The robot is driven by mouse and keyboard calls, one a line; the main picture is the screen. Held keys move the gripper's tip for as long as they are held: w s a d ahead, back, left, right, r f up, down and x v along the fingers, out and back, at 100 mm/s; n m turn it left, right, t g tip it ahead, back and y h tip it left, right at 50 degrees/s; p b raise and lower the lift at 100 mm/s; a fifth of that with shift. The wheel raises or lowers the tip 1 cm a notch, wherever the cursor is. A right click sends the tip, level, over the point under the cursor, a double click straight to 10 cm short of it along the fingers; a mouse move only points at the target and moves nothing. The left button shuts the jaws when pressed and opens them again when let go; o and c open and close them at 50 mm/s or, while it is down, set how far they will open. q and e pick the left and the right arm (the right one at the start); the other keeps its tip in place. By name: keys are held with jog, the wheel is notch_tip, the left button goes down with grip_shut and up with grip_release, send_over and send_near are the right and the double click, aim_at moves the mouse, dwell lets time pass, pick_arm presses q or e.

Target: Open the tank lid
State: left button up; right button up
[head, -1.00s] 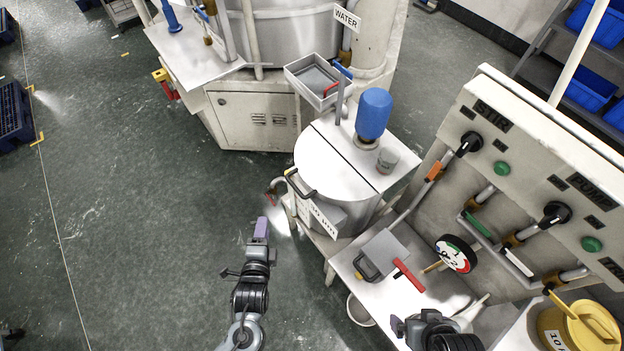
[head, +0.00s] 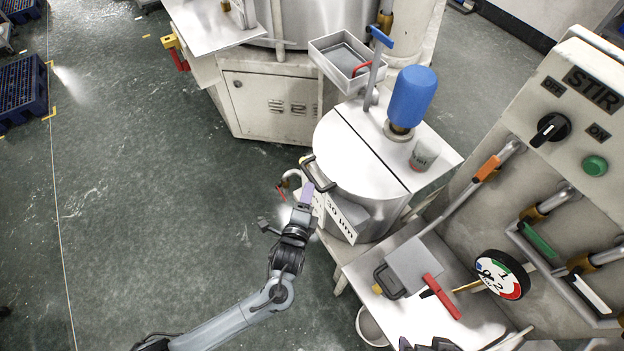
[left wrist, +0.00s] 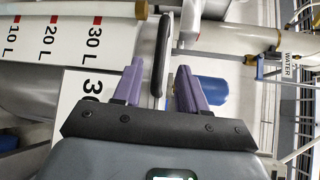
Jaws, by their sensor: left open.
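The tank (head: 375,215) is a round metal drum with a flat silver lid (head: 348,160), split by a dark seam; the lid lies flat and closed. A black bar handle (head: 321,174) stands at the lid's left front edge. My left gripper (head: 308,190) is open just in front of the handle. In the left wrist view the handle (left wrist: 161,52) appears between and beyond the tips of the purple fingers (left wrist: 158,82); I cannot tell if they touch it. My right gripper (head: 430,345) shows only partly at the bottom edge, its fingers unclear.
A blue motor (head: 411,96) and a cup (head: 423,155) stand on the tank's rear half. A grey tray (head: 345,60) is behind. A plate with a black handle (head: 412,265), a red handle (head: 441,296) and a gauge (head: 502,274) are at right.

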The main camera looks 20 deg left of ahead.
aim_at(312, 177)
pick_arm(q)
jog(key=w, duration=0.4)
jog(key=w+a+f+b, duration=0.1)
jog(key=w, duration=0.1)
jog(key=shift+w, duration=0.25)
grip_shut()
